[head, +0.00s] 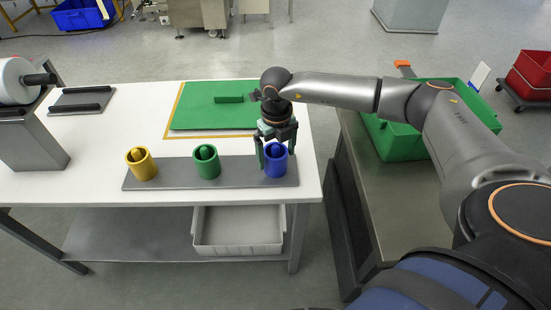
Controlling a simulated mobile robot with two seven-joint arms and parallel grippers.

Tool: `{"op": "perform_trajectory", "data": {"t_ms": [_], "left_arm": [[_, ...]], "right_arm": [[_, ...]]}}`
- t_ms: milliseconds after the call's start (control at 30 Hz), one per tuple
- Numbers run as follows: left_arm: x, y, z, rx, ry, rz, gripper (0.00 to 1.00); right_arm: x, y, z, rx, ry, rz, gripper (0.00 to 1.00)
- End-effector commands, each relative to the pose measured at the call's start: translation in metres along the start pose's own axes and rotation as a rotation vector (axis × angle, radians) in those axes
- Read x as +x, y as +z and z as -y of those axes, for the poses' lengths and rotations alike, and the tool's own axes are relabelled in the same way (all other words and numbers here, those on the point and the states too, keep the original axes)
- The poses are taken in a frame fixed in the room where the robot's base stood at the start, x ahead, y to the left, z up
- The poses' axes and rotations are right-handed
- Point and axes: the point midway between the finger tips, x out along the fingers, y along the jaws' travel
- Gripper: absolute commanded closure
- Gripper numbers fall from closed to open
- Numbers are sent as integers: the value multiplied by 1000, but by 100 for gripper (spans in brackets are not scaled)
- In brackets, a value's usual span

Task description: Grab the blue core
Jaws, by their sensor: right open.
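The blue core (275,164) stands upright at the right end of a grey plate (237,173) on the white table. My right gripper (276,155) points down over the blue core. Its jaws are open, with a finger on each side of the core's upper part. I cannot tell whether the fingers touch it. A green core (207,166) stands at the plate's middle and a yellow core (141,167) near its left end. My left gripper is not in view.
A green crate (405,140) is on the grey bench to the right. The table's left front is clear.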

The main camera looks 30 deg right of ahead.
Motion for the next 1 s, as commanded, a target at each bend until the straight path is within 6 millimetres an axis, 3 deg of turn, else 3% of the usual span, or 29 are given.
{"op": "perform_trajectory", "data": {"t_ms": [200,467,1000], "left_arm": [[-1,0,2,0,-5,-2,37],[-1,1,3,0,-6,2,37],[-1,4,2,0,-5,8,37]], "right_arm": [[28,-2,0,1,0,0,0],[32,-2,0,0,1,1,0],[31,-2,0,0,1,1,58]]}}
